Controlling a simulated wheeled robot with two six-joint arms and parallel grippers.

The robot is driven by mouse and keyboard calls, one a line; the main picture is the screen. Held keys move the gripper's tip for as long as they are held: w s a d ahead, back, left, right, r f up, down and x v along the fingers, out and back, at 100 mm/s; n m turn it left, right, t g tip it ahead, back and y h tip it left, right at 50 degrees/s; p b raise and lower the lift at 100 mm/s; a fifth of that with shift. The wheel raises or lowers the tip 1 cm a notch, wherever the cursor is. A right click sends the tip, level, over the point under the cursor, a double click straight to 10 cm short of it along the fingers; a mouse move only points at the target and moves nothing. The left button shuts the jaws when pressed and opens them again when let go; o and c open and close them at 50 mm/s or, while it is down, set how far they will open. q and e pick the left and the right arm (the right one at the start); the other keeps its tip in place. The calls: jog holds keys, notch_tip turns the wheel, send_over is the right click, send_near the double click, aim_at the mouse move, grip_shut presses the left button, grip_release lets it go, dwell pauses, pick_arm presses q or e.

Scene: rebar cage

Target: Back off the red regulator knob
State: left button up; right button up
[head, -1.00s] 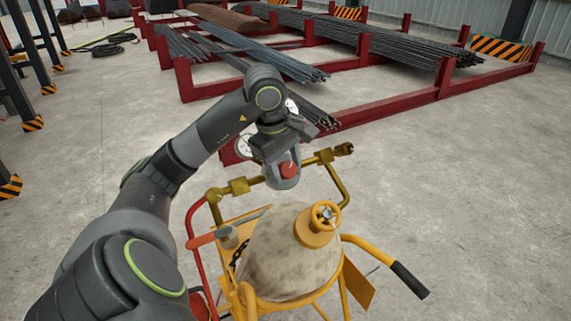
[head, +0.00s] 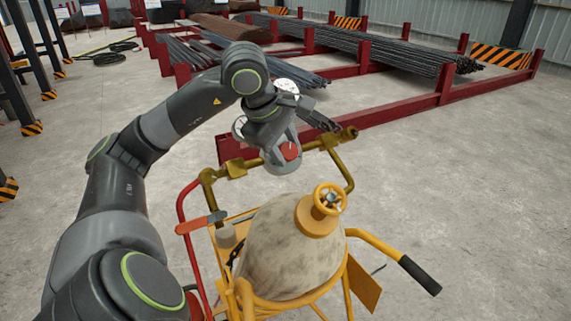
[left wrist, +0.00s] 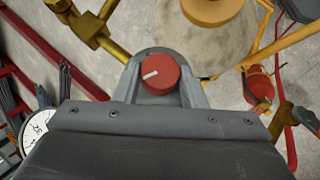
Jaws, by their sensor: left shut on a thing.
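The red regulator knob (head: 291,151) shows at the end of my left gripper (head: 283,155) in the head view. In the left wrist view the knob (left wrist: 159,74) is a round red cap with a white pointer line, set between the two grey fingers of my left gripper (left wrist: 160,85). The gripper is shut on the knob. My wrist partly hides the regulator body. My right gripper is not in view.
A white-faced gauge (left wrist: 36,131) is close beside my wrist; another gauge (head: 287,86) shows behind the arm. The cylinder stands in a yellow cart with a black-gripped handle (head: 420,276). A red rack (head: 400,109) with rebar stands behind. The floor at right is clear.

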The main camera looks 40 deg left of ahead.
pick_arm(q)
jog(key=n+t+b, duration=0.1)
jog(key=b, duration=0.3)
jog(key=n+t+y+b, duration=0.1)
jog(key=n+t+b, duration=0.1)
jog(key=b, duration=0.2)
jog(key=f+n+t+b, duration=0.1)
jog(key=b, duration=0.3)
jog(key=shift+s+d+f+n+t+y, duration=0.1)
jog(key=shift+s+d+n+t+y, duration=0.05)
jog(key=shift+s+n+t+y, duration=0.2)
jog(key=shift+d+n+t+y+b, duration=0.1)
jog(key=shift+n+t+y+b, duration=0.35)
jog(key=shift+n+t+b, duration=0.45)
jog(key=shift+n+y, duration=0.5)
jog(key=shift+n, duration=0.25)
jog(key=shift+t+b, duration=0.25)
jog(key=shift+b, duration=0.05)
jog(key=o, duration=1)
jog(key=shift+r, duration=0.2)
